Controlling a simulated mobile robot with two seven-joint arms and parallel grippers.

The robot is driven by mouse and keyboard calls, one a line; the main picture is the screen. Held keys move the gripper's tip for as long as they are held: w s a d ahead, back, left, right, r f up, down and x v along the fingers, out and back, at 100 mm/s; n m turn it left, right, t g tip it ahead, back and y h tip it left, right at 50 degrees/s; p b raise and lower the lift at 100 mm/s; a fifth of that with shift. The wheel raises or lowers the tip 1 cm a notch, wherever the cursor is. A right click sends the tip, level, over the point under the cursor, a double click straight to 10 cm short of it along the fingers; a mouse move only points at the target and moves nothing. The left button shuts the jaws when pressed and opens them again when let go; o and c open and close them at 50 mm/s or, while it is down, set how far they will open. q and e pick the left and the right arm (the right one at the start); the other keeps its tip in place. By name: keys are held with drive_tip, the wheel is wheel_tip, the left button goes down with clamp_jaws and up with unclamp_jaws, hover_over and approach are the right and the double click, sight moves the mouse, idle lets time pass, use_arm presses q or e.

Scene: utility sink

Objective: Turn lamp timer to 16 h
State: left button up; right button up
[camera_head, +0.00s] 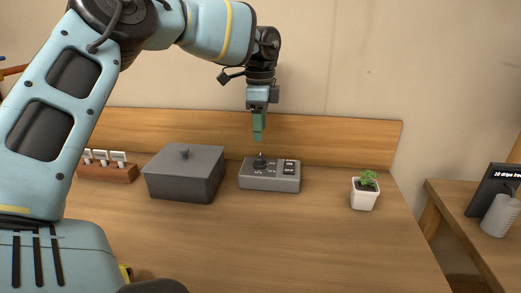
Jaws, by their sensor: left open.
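The lamp timer (270,184) is a grey box on the wooden table, near the back board. It has a dark round knob (260,162) on its left half and dark labels or buttons on its right. The hour marks are too small to read. My left gripper (258,138) points down, open and empty, above the knob and apart from it. My right gripper is not in view.
A dark grey lidded box (184,175) stands just left of the timer. Further left is a brown block with white switches (110,172). A potted plant (365,190) stands to the right. The front of the table is clear. A side table (470,225) holds a dark display and a grey cylinder.

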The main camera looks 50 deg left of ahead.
sight(260, 156)
use_arm(q)
drive_tip(key=shift+f, duration=3.9)
drive_tip(key=c, duration=1)
